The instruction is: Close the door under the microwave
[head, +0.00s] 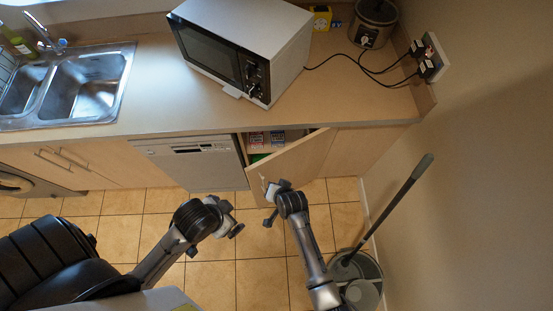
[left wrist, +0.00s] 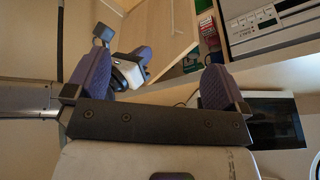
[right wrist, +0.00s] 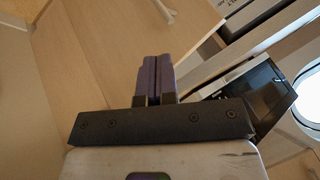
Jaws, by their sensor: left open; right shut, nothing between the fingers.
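The light wood cabinet door (head: 293,157) under the microwave (head: 243,45) stands partly open, its free left edge swung out from the counter. Through the gap, boxes (head: 257,138) show on a shelf. My right gripper (head: 270,203) is shut and empty, at the outer face of the door near its free edge; contact cannot be told. In the right wrist view its fingers (right wrist: 155,78) are together before the door panel (right wrist: 95,45). My left gripper (head: 237,228) is open and empty, left of the right one, apart from the door. The door also shows in the left wrist view (left wrist: 150,28).
A dishwasher (head: 195,162) is left of the open cabinet, with a sink (head: 85,85) farther left. A grey bucket (head: 357,268) with a mop handle (head: 400,198) stands by the right wall. Tiled floor before the cabinets is clear.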

